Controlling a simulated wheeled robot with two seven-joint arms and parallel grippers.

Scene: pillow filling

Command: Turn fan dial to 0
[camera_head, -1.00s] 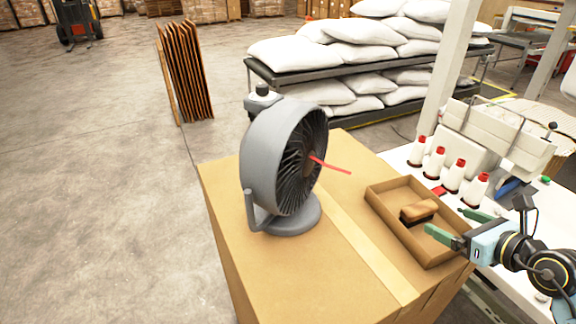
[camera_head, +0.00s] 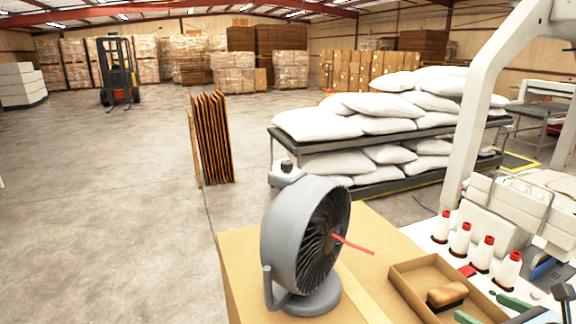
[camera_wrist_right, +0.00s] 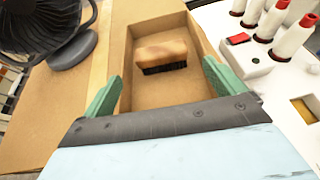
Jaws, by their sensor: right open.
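The grey fan (camera_head: 295,235) stands upright on a cardboard box (camera_head: 238,265) in the head view, its grille facing right with a red ribbon (camera_head: 352,245) sticking out from the centre. A knob (camera_head: 287,166) sits on a small housing at the top back of the fan. Part of the fan also shows at the top left of the right wrist view (camera_wrist_right: 45,30). My right gripper (camera_wrist_right: 160,90) is open and empty, above the tray with the brush, well to the right of the fan. In the head view only its green fingers show at the bottom edge. My left gripper is not in view.
A cardboard tray (camera_head: 408,290) holding a wooden brush (camera_head: 447,293) lies right of the fan. Several white thread cones with red tops (camera_head: 461,238) stand on the white table beyond it. Racks of white sacks (camera_head: 385,125) stand behind. Floor left of the box is clear.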

